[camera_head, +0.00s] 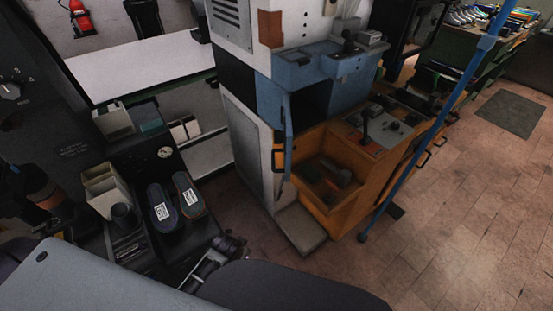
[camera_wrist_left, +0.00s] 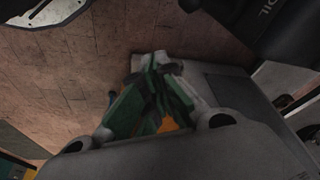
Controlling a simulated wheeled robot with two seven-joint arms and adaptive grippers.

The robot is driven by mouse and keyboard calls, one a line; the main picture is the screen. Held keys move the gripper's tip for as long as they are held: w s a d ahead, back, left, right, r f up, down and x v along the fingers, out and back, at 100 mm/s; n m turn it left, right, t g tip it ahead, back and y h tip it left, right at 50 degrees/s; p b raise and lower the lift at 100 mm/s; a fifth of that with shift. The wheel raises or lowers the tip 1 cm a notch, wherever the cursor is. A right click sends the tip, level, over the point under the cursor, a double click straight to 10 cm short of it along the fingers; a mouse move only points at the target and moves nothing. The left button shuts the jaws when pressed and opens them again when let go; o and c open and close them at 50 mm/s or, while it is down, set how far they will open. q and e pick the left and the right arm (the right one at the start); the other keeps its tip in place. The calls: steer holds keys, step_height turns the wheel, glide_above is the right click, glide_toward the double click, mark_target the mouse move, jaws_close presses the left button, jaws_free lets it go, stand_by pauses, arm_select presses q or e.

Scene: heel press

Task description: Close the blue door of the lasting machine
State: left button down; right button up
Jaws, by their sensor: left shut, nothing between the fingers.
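The lasting machine (camera_head: 240,120) stands in the middle of the head view, with a white-grey body, a blue upper part and an orange lower bin. Its blue door (camera_head: 287,135) stands open, seen nearly edge-on, with a dark opening beside it. My left gripper (camera_head: 232,243) is low in front of the machine, apart from the door. In the left wrist view its fingers (camera_wrist_left: 160,62) come together with nothing held, over the brown floor. The door cannot be made out there. My right gripper is not in view.
An orange bin (camera_head: 325,170) lies open under the door opening. A grey step (camera_head: 300,228) juts out at the machine's foot. A blue pole (camera_head: 425,135) stands to the right. Shoe soles (camera_head: 175,203) lie on a dark stand at left. Tiled floor (camera_head: 460,220) at right is clear.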

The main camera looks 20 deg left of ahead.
arm_select(q)
steer(key=w+a+r+m+t+h, duration=0.1)
steer(key=w+r+t+h, duration=0.1)
steer(key=w+r+t, duration=0.65)
steer(key=w+a+r+t+h, duration=0.15)
steer(key=w+r, duration=0.45)
steer(key=r, duration=0.8)
steer(key=w+a+r+m+t+h, duration=0.15)
steer(key=w+r+t, duration=0.25)
steer(key=w+r, duration=0.5)
steer(key=s+a+r+m+g+h, duration=0.1)
steer(key=s+r+m+g+h, duration=0.4)
steer(key=s+m+g+h, duration=0.3)
steer(key=m+g+h, duration=0.2)
steer(key=g+h, duration=0.2)
steer(key=shift+s+a+b, duration=0.3)
steer(key=shift+s+b, duration=0.05)
steer(key=shift+s, duration=0.05)
steer(key=shift+d, duration=0.15)
